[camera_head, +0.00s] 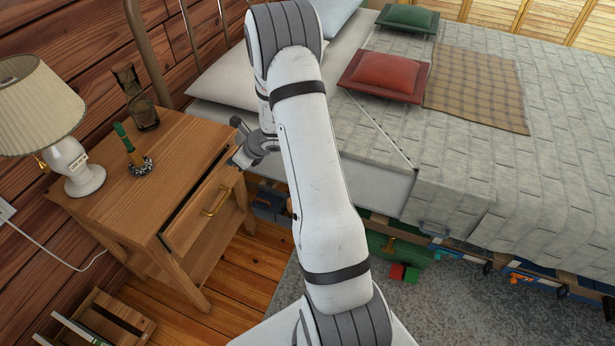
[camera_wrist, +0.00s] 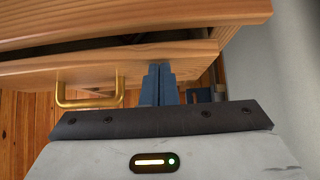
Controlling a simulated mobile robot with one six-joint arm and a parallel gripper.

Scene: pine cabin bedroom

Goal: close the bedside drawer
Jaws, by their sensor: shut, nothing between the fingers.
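The bedside drawer (camera_head: 207,206) is in the wooden nightstand (camera_head: 148,187) at the left of the head view. It stands slightly open, with a dark gap along its top edge. Its brass handle (camera_head: 217,201) faces outward. In the wrist view the drawer front (camera_wrist: 84,72) and the handle (camera_wrist: 90,99) show close up, with the dark gap above. My gripper (camera_wrist: 159,72) is shut and empty. Its fingertips are at the drawer front, right of the handle; whether they touch it I cannot tell. In the head view my gripper (camera_head: 236,163) is at the drawer's far end, partly hidden by my arm.
A lamp (camera_head: 75,160), an hourglass (camera_head: 137,98) and a green-handled item (camera_head: 138,160) stand on the nightstand. The bed (camera_head: 480,180) is close on the right. A small wooden rack (camera_head: 105,322) is on the floor at lower left. Boxes and toys sit under the bed.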

